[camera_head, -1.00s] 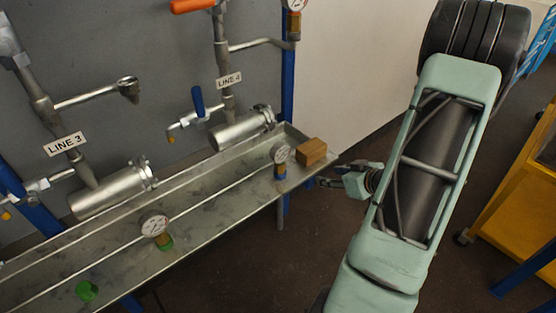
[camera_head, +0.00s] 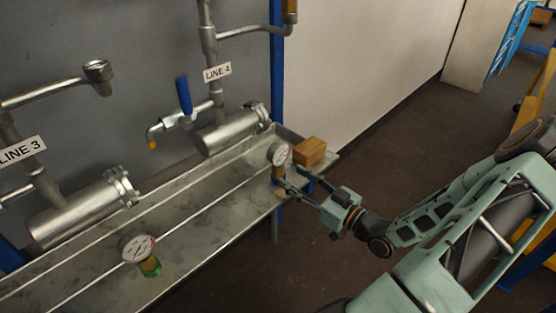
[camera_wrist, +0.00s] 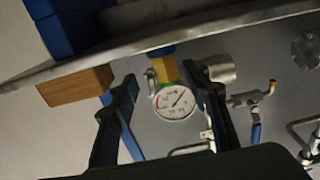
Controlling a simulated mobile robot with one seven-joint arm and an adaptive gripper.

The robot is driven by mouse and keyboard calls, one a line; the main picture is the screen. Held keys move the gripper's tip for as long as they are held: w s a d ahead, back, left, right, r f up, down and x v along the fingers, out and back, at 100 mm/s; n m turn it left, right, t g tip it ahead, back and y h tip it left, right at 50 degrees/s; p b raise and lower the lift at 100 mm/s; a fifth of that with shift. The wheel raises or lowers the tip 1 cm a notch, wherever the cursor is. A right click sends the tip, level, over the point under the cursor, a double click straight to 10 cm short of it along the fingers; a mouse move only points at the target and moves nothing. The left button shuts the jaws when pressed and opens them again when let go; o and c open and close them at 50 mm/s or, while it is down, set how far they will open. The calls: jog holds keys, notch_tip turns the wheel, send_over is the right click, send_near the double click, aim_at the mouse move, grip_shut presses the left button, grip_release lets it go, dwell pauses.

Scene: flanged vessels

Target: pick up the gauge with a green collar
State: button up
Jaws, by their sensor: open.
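The gauge with a green collar (camera_head: 138,247) stands on the metal tray, left of centre in the head view. It has a round white dial, and its green collar (camera_head: 151,268) is at its foot. My gripper (camera_head: 290,178) is open, well to the right of it. A second gauge (camera_head: 278,154) stands at the tray's right end, at my fingertips. In the wrist view this second gauge (camera_wrist: 175,101) appears between my open fingers (camera_wrist: 161,76), with a brass stem and a blue collar. I cannot tell whether the fingers touch it. The green-collared gauge is not visible in the wrist view.
A wooden block (camera_head: 310,151) sits on the tray's right end, close beside my fingers; it also shows in the wrist view (camera_wrist: 75,86). The long metal tray (camera_head: 205,218) has a raised rim. Pipes and flanged vessels (camera_head: 232,131) stand behind it.

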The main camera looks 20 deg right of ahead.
aim_at(283, 172)
jog(key=shift+a+b+x, duration=0.2)
jog(key=shift+b+x, duration=0.1)
jog(key=shift+x, duration=1.3)
jog(key=shift+a+b+x, duration=0.15)
jog(key=shift+b+x, duration=0.15)
jog(key=shift+x, duration=1.3)
jog(key=shift+s+r, duration=0.15)
jog(key=shift+c, duration=0.4)
grip_shut()
